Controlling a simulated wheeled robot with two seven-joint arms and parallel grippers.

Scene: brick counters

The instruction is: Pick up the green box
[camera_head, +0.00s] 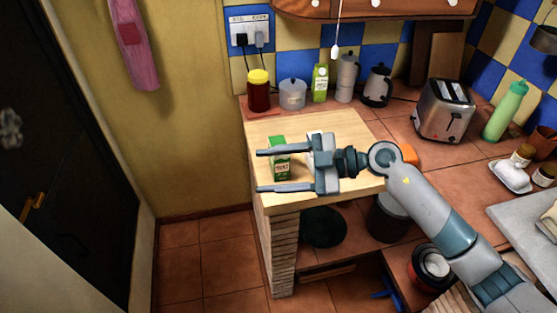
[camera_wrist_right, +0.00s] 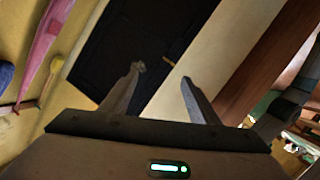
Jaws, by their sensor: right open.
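The green box (camera_head: 279,163) is a small green carton with a white label, upright near the front left of the wooden board (camera_head: 345,126) on the counter. My right gripper (camera_head: 260,171) is open, its fingers pointing left. In the head view its two fingers pass above and below the box's middle, overlapping it. In the right wrist view my open fingers (camera_wrist_right: 160,76) have only the door and wall between and beyond them; no box shows there. I cannot tell the exact depth gap between gripper and box. My left gripper is not in view.
A jar with a yellow lid (camera_head: 258,91), a pot (camera_head: 292,94), a taller green carton (camera_head: 320,83) and a coffee pot (camera_head: 347,79) stand at the back. A toaster (camera_head: 444,111) is at right. The floor (camera_head: 205,255) left of the counter is clear.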

